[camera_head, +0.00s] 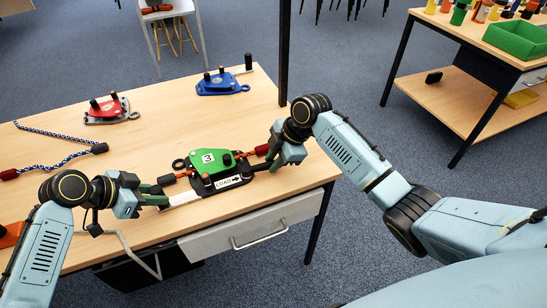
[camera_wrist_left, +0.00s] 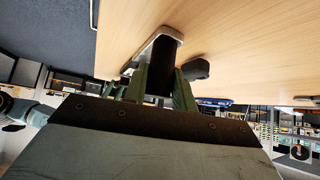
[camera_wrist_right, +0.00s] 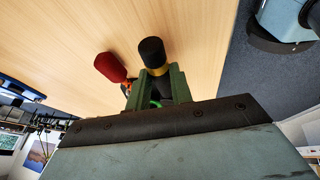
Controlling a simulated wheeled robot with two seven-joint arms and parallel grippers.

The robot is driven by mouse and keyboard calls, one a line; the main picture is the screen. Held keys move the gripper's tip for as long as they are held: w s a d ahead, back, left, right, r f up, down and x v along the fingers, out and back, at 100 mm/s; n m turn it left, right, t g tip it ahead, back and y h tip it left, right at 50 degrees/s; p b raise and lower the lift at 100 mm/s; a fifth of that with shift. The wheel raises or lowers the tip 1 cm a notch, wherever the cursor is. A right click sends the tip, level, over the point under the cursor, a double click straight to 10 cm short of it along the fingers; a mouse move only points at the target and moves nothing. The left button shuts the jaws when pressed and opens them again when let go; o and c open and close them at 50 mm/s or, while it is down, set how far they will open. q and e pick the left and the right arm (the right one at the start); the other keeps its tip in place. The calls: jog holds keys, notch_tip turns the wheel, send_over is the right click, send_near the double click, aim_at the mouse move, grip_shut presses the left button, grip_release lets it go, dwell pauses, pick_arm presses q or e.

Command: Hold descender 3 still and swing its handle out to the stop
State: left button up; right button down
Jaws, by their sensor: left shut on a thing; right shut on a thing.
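Descender 3 (camera_head: 203,160) is a green plate marked 3 on a dark base with a white LOAD label, flat on the wooden table. Its silver handle (camera_head: 184,199) points out to the left, toward my left gripper. My left gripper (camera_head: 160,196) is shut on the handle's upright black grip (camera_wrist_left: 160,82); the silver bar shows beyond it in the left wrist view. My right gripper (camera_head: 270,160) is at the descender's right end. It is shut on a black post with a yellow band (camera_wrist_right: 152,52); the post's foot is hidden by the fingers.
A blue descender (camera_head: 222,85) and a red one (camera_head: 107,108) lie farther back. A blue-white rope (camera_head: 65,134) lies at the left. The table's front edge is close.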

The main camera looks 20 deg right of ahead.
jog(key=s+m, duration=0.1)
jog(key=m, duration=0.1)
jog(key=s+a+m+t+h, duration=0.1)
jog(key=m, duration=0.1)
jog(key=shift+s, duration=0.4)
jog(key=m, duration=0.1)
jog(key=s+a+m+h, duration=0.1)
jog(key=shift+s+m+t, duration=0.25)
jog(key=shift+m+t, duration=0.15)
jog(key=s+a+m+h, duration=0.1)
jog(key=m, duration=0.1)
jog(key=shift+a+m, duration=0.2)
jog(key=shift+m, duration=0.1)
jog(key=m, duration=0.1)
jog(key=s+a+m+h, duration=0.1)
jog(key=shift+a+m+t, duration=0.3)
jog(key=shift+s+a+m+h, duration=0.1)
jog(key=shift+a+m+h, duration=0.4)
jog(key=shift+m, duration=0.35)
jog(key=shift+s+a+m+h, duration=0.1)
jog(key=shift+a+m+h, duration=0.4)
jog(key=shift+m, duration=0.35)
jog(key=c, duration=1.2)
grip_release()
jog(key=shift+c, duration=0.2)
